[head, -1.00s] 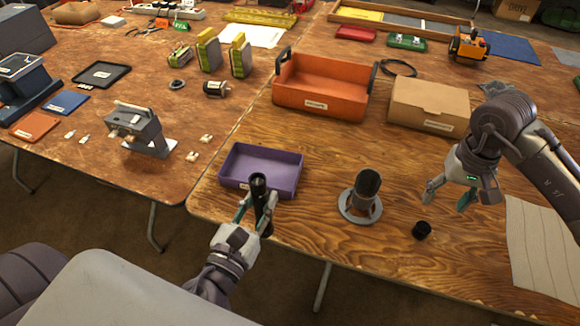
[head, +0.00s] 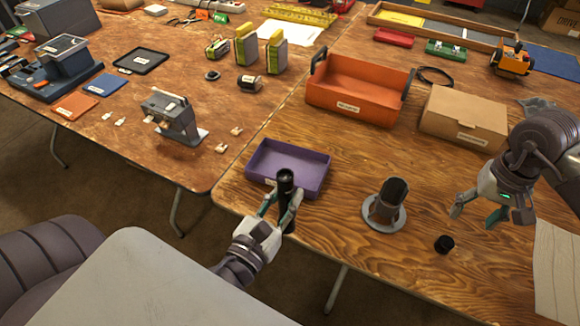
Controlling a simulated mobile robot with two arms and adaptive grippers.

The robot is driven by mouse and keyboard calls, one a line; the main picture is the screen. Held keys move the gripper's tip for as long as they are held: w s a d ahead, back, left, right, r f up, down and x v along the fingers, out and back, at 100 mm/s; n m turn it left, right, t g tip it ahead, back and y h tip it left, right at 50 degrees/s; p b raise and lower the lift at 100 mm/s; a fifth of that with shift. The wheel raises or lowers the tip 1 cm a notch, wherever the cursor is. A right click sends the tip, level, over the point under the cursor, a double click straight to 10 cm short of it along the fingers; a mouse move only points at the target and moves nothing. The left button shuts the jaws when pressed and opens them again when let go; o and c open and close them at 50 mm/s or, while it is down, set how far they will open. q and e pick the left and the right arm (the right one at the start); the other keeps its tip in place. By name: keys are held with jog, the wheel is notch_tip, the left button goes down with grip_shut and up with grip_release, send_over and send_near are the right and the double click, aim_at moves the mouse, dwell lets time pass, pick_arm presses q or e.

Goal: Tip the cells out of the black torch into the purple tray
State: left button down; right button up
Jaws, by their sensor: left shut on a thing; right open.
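The black torch (head: 285,183) is held upright by my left gripper (head: 281,205), which is shut on it. A dark round opening shows at the torch's top end; no cells are visible. The torch stands in front of the near side of the purple tray (head: 308,187) and hides part of its front wall. The tray looks empty. My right gripper (head: 478,213) is open and empty above the table at the right. A small black cap (head: 444,244) lies on the table to its lower left.
A dark holder on a grey ring base (head: 383,220) stands right of the tray. Behind are an orange bin (head: 350,100) and a cardboard box (head: 463,122). A grey device (head: 172,117) and small pale pieces (head: 221,148) lie left. Wood between tray and ring base is clear.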

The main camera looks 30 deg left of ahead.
aim_at(281, 186)
pick_arm(q)
jog(key=shift+r+p, duration=2.9)
jog(key=shift+p, duration=0.05)
jog(key=shift+f, duration=0.1)
